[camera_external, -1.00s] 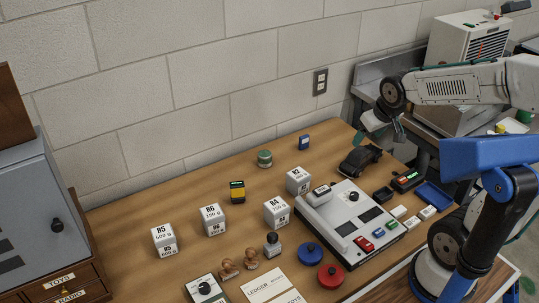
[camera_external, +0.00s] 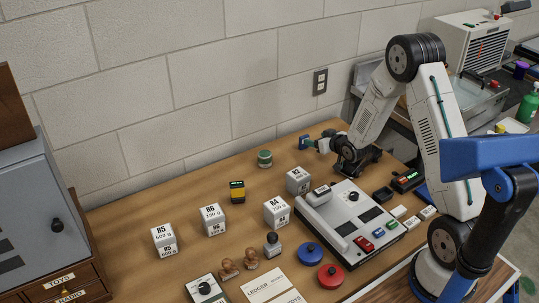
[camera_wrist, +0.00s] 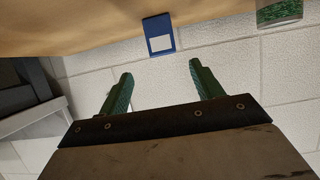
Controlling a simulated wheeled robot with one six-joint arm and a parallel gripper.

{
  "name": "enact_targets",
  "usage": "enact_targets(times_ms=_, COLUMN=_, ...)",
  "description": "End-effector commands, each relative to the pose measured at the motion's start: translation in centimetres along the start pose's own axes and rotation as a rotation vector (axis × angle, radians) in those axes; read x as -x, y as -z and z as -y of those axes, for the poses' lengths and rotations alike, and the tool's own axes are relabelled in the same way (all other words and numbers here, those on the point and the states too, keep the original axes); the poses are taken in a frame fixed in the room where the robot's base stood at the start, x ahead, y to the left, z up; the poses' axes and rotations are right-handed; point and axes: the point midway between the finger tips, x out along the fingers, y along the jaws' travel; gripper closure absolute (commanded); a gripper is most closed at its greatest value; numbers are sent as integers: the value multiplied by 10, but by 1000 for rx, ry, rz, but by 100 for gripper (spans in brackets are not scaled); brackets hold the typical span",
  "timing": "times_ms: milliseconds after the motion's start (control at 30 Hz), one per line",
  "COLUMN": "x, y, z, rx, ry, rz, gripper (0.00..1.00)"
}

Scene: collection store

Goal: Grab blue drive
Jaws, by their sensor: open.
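A small upright blue block with a pale label, likely the blue drive (camera_external: 304,142), stands at the back of the wooden table near the wall. In the wrist view the blue drive (camera_wrist: 158,33) appears just beyond my fingertips, roughly between them, on the table edge. My gripper (camera_external: 314,144) is at its right side in the external view, low over the table; I cannot tell if a finger touches it. In the wrist view my gripper (camera_wrist: 160,68) has its green fingers spread, with nothing between them. A smaller blue piece (camera_external: 379,232) sits on the grey console.
A dark model car (camera_external: 368,164) is below my forearm. The grey console (camera_external: 338,216) and labelled weight cubes (camera_external: 298,180) stand nearer. The block wall (camera_external: 240,80) is close behind.

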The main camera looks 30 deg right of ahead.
Motion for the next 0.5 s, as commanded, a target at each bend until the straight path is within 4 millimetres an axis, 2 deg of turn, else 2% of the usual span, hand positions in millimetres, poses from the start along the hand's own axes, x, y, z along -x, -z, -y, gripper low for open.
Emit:
enact_targets(times_ms=367, x=-38, y=-3, z=2, rx=-1, ry=4, rz=-12, gripper=35)
enact_targets(times_ms=500, x=-60, y=-4, z=5, rx=-2, ry=3, rz=-13, gripper=35)
